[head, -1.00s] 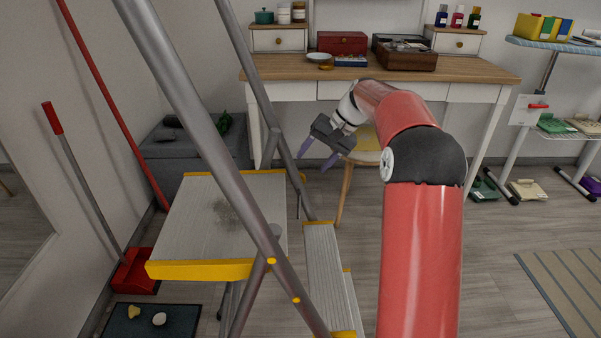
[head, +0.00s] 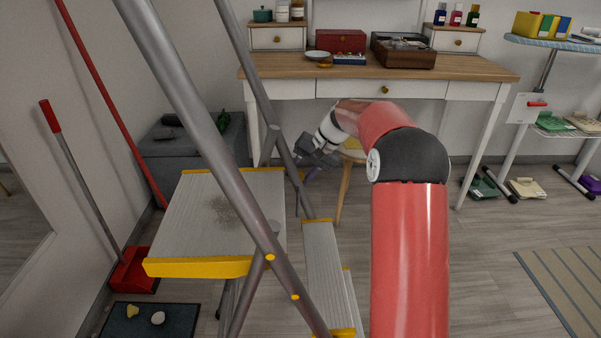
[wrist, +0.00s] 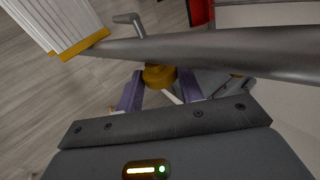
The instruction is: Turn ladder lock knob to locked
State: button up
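The stepladder's grey rail (wrist: 225,52) crosses the wrist view. A yellow-orange knob-like part (wrist: 158,76) sits at its lower edge, with a bent grey lever (wrist: 128,20) above it. I take the yellow part for the lock knob; whether it is locked I cannot tell. My gripper (wrist: 160,88) is open, its two purple fingers apart, with the yellow part between and just beyond their tips. Contact cannot be made out. In the head view my gripper (head: 308,172) is beside the ladder's rear rail (head: 262,90), its fingers partly hidden and small.
A grey box seat (head: 185,150) stands at left.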

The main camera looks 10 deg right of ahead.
grip_shut()
jog(key=shift+y, duration=0.3)
jog(key=y, duration=0.1)
jog(key=b, duration=0.1)
jog(key=y, duration=0.1)
jog(key=shift+d+f+y+b, duration=0.25)
jog(key=shift+d+y+b, duration=0.05)
jog(key=y+b, duration=0.1)
jog(key=t+y+b, duration=0.1)
jog(key=y, duration=0.1)
jog(key=shift+d+f+y, duration=0.1)
jog(key=shift+f+y, duration=0.2)
jog(key=y+b, duration=0.2)
jog(key=t+y+b, duration=0.1)
jog(key=y, duration=0.1)
jog(key=shift+f+m, duration=0.3)
jog(key=shift+t+y+b, duration=0.4)
jog(key=shift+y+b, duration=0.45)
jog(key=shift+y, duration=0.55)
